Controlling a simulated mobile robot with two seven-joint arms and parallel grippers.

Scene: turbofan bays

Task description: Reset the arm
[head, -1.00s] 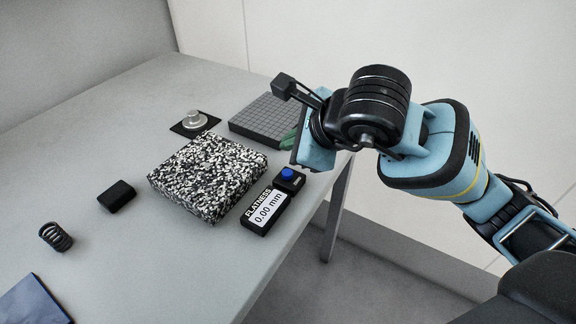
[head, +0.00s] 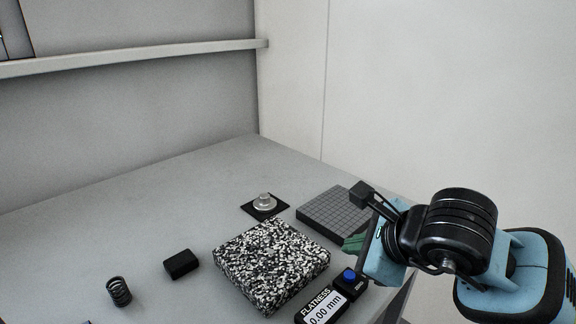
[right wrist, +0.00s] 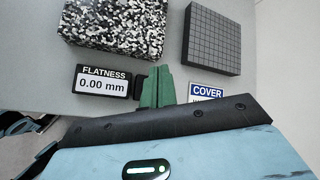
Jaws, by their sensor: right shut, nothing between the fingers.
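My right arm comes in from the right in the head view. My right gripper (head: 354,244) has green fingers that are together with nothing between them. In the right wrist view the green fingers (right wrist: 157,87) are side by side, between the flatness gauge (right wrist: 102,82) and a blue-and-white COVER label (right wrist: 206,91). They appear above or beside the table's right edge, near the speckled block (head: 271,264); I cannot tell their height. My left gripper is not in view.
On the grey table (head: 150,200) are a dark gridded plate (head: 335,212), a metal knob on a black pad (head: 264,204), a black block (head: 181,264) and a coil spring (head: 119,291). The gauge has a blue button (head: 349,275). A shelf (head: 130,60) runs along the wall. The table's far left is clear.

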